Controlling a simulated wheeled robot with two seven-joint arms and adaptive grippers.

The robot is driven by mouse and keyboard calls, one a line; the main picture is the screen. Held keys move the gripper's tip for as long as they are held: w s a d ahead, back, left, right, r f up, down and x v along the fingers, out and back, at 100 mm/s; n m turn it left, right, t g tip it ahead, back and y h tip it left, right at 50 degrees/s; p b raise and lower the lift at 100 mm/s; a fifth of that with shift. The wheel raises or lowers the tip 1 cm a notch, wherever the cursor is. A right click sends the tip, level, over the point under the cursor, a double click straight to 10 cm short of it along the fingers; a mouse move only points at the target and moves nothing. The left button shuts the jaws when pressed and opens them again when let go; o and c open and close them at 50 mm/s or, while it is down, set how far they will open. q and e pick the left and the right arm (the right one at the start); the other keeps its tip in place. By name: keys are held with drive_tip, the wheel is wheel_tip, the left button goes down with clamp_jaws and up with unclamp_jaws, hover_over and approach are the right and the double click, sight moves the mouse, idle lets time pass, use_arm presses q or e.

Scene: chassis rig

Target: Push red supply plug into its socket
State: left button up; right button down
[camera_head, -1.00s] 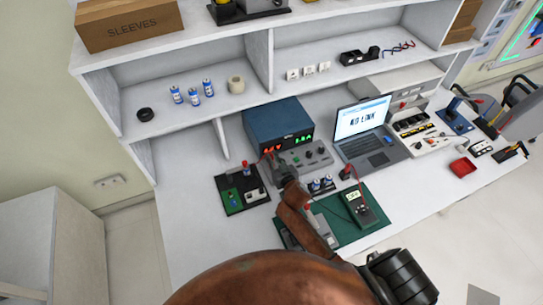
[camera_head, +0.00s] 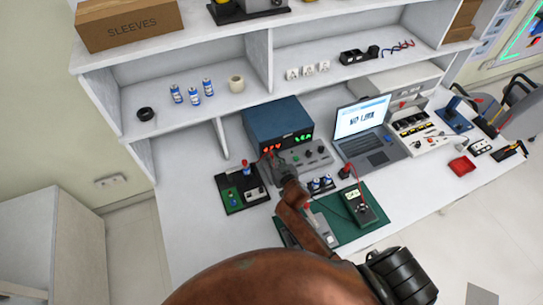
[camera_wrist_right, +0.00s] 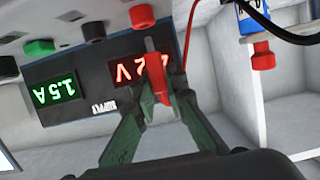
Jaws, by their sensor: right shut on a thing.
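My right gripper (camera_head: 275,165) is in front of the blue power supply (camera_head: 275,121), over its grey front panel. In the right wrist view, the gripper (camera_wrist_right: 158,92) is shut on the red supply plug (camera_wrist_right: 157,80), with a finger on each side. The plug's grey tip points toward the red socket (camera_wrist_right: 142,16) on the panel and looks close to it; I cannot tell whether they touch. A black socket (camera_wrist_right: 92,32) and a green socket (camera_wrist_right: 39,47) sit beside the red one. In the head view the plug is too small to make out clearly. My left gripper is out of view.
A black board with a green part (camera_head: 240,192) lies left of my gripper. A multimeter (camera_head: 357,205) lies on the green mat (camera_head: 376,217) to the right, and a laptop (camera_head: 366,135) stands behind it. Bare table shows at the left.

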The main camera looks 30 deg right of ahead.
drive_tip(key=shift+p, duration=0.4)
idle(0.7)
drive_tip(key=shift+f+b, duration=1.1)
drive_tip(key=shift+f, duration=0.35)
drive_tip(key=c, duration=1.9)
unclamp_jaws()
drive_tip(key=shift+r, duration=0.1)
drive_tip(key=v, duration=1.2)
